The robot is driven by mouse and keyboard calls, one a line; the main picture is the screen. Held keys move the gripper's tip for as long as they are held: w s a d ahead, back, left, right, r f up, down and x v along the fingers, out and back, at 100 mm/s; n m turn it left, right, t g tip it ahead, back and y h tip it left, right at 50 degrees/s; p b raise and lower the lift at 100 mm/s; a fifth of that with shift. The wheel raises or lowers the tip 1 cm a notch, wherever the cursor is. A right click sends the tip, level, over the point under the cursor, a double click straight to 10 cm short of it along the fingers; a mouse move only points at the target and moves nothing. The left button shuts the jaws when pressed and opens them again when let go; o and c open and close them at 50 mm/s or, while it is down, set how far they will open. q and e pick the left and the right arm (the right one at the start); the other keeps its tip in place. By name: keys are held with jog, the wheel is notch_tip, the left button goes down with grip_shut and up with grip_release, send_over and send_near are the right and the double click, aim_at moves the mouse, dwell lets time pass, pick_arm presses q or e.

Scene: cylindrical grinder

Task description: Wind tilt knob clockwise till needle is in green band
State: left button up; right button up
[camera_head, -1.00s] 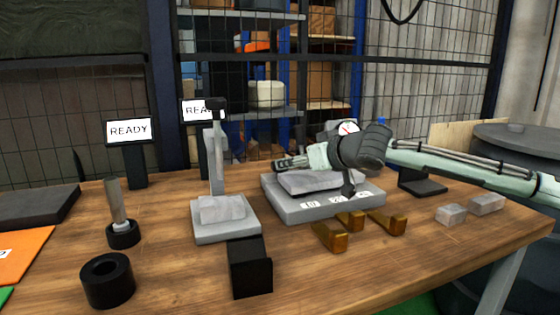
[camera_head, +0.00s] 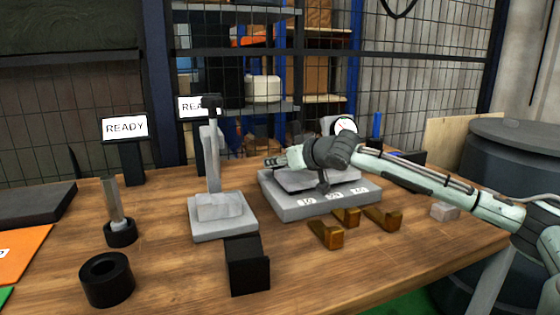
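The grey grinder model (camera_head: 318,207) stands at the middle right of the table, with white number labels along its front edge. A round white dial (camera_head: 345,124) with a needle is on its back part; the needle and any green band are too small to read. My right arm comes in from the right, across the grinder's top. My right gripper (camera_head: 272,161) is at the grinder's left end, pointing left; its fingers are too small to read. A dark lever (camera_head: 323,184) hangs below the wrist. I cannot make out the tilt knob; the arm may hide it. My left gripper is not in view.
Brass blocks (camera_head: 326,235) lie in front of the grinder. A grey stand (camera_head: 222,228) and a black block (camera_head: 247,267) are to its left. Black rings, a READY sign (camera_head: 125,128) and an orange mat (camera_head: 20,250) are farther left. A blue peg (camera_head: 377,124) stands behind.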

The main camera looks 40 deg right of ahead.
jog(key=c, duration=0.5)
jog(key=shift+a+f+m+h, duration=0.15)
jog(key=shift+a+m+h, duration=0.15)
jog(key=shift+h, duration=0.1)
jog(key=shift+c, duration=0.2)
jog(key=shift+w+a+m+g+h, duration=0.15)
jog(key=shift+m+g+h, duration=0.15)
jog(key=shift+m+h, duration=0.65)
jog(key=shift+r+m+g+h+p, duration=0.25)
jog(key=shift+m+h+p, duration=0.3)
jog(key=shift+m+h, duration=0.3)
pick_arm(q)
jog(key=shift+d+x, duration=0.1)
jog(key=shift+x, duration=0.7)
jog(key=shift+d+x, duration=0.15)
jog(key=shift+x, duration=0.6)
pick_arm(e)
jog(key=shift+f+m+g+h, duration=0.15)
jog(key=shift+m+g+h, duration=0.15)
jog(key=shift+h, duration=0.2)
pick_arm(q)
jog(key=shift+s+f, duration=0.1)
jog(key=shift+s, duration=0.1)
pick_arm(e)
jog(key=o, duration=1.2)
jog(key=shift+c, duration=0.2)
